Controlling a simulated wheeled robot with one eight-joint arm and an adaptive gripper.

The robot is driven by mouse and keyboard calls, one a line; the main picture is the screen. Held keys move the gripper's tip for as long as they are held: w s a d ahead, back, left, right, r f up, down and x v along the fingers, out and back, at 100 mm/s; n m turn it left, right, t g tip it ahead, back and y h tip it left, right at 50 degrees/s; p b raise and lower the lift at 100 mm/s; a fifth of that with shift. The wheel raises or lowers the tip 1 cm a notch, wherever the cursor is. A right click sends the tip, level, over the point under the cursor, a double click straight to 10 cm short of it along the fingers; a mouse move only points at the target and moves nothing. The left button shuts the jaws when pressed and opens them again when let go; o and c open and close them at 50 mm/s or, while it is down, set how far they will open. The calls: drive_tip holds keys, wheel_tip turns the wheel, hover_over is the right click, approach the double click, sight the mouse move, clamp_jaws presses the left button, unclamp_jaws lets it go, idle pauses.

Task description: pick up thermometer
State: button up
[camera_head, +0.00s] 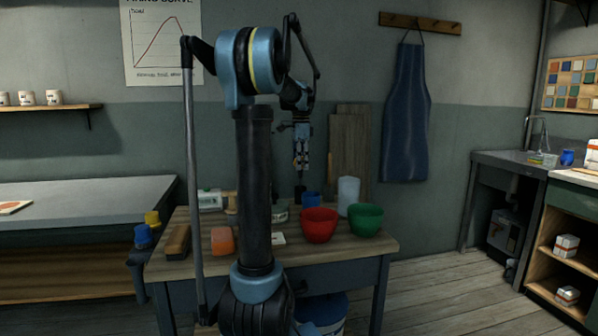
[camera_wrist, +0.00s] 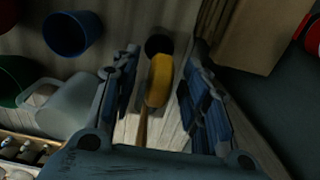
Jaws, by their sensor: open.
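My gripper (camera_head: 301,168) hangs pointing down over the back of the wooden work table (camera_head: 330,249). In the wrist view its two fingers (camera_wrist: 165,58) are apart. A yellow, rounded piece (camera_wrist: 158,80) with a thin brown shaft shows in the gap between them, with no clear contact on either finger. A dark round thing (camera_wrist: 158,44) is just beyond its far end. I cannot tell whether the yellow piece is the thermometer, and no thermometer can be made out for sure in the head view, where my arm hides part of the table.
A red bowl (camera_head: 319,226), a green bowl (camera_head: 365,220) and a pale jug (camera_head: 349,192) stand close by on the right. A blue cup (camera_head: 310,200) is behind the red bowl. Boards (camera_head: 350,150) lean on the wall behind. An orange block (camera_head: 222,240) lies left.

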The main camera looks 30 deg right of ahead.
clamp_jaws()
